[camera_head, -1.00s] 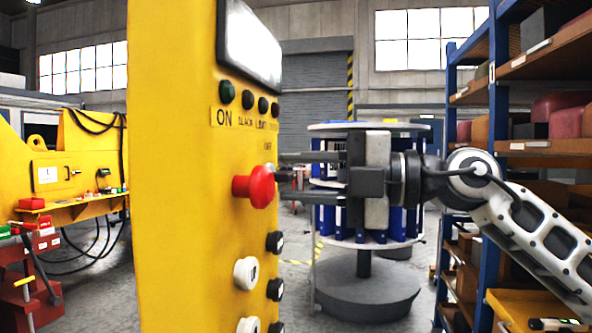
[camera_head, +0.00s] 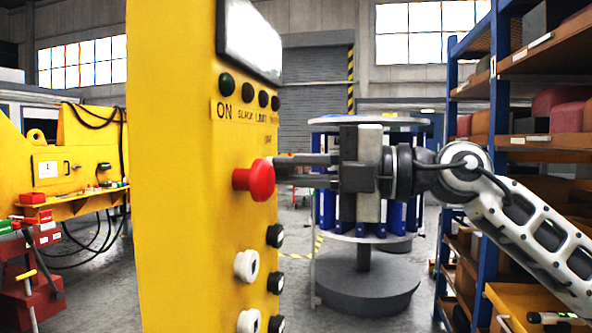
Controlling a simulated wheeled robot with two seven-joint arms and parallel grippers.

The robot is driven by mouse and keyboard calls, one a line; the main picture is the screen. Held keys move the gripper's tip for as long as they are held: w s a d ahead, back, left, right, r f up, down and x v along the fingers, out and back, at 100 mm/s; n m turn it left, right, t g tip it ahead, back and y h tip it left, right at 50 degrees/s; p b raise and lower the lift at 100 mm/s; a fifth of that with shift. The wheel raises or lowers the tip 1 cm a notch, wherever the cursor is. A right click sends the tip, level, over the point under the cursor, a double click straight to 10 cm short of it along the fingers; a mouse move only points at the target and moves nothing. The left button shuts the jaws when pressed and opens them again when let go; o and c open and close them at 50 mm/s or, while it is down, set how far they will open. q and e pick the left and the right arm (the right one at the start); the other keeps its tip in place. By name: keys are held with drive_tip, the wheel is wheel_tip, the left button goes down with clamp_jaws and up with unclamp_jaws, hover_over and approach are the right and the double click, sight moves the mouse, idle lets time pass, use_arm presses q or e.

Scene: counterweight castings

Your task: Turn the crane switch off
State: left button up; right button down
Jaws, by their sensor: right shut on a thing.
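My right gripper (camera_head: 286,168) reaches in from the right, level with the red button. Its two fingers are close together, shut on the small crane switch at the panel's face. The switch is hidden by the fingertips and the red button, so its position cannot be read. My left gripper is not in view.
White knob (camera_head: 246,266) and several black knobs sit below the red button. Behind my right gripper stands a round rack (camera_head: 368,285). Blue shelving (camera_head: 487,100) is at right. Yellow machinery (camera_head: 85,150) is at left.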

drive_tip(key=n, duration=0.3)
drive_tip(key=shift+n+b, duration=0.3)
drive_tip(key=shift+n, duration=0.1)
drive_tip(key=n+b, duration=0.1)
drive_tip(key=n, duration=0.3)
drive_tip(key=shift+n, duration=0.3)
drive_tip(key=n+b, duration=0.1)
drive_tip(key=n, duration=0.2)
drive_tip(key=shift+n, duration=0.3)
drive_tip(key=n, duration=0.3)
drive_tip(key=shift+b, duration=0.4)
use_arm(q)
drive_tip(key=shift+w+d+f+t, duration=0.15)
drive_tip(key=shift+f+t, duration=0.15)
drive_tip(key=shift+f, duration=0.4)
use_arm(e)
drive_tip(key=shift+n, duration=1.2)
drive_tip(key=c, duration=1.5)
unclamp_jaws()
